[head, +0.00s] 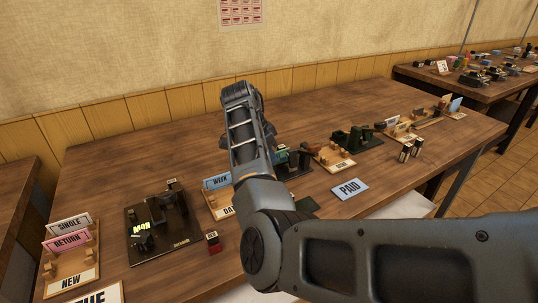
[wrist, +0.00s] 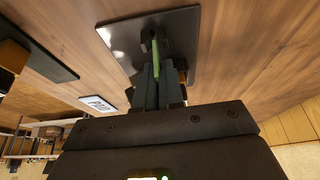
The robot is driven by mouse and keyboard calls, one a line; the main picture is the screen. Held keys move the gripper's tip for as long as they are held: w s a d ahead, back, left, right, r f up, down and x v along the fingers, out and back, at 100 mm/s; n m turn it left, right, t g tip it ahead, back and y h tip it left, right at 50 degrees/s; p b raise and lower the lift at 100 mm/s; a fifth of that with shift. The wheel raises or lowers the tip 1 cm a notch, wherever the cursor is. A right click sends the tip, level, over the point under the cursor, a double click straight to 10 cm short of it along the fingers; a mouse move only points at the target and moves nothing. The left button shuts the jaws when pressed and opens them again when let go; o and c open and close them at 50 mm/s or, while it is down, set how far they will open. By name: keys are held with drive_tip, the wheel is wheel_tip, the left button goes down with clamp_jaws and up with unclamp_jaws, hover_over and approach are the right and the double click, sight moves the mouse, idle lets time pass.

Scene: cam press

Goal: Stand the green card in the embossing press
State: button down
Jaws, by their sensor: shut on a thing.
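In the wrist view, my gripper (wrist: 158,82) is shut on the thin green card (wrist: 160,57), held on edge between the two fingers. The card's far end lies close to small dark upright parts of a press (wrist: 147,40), standing on a glossy dark base plate (wrist: 185,35). I cannot tell whether the card touches the press or sits in its slot.
A WEEK card (head: 216,182) stands beside my arm. A PAID card (head: 349,188) lies to the right. A dark green press (head: 352,138) stands farther back.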

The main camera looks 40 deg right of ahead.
drive_tip(key=c, duration=1.2)
unclamp_jaws()
drive_tip(key=shift+o, duration=0.5)
drive_tip(key=o, duration=0.5)
drive_tip(key=shift+r, duration=0.15)
drive_tip(key=shift+r+p, duration=2.8)
drive_tip(key=shift+r, duration=0.55)
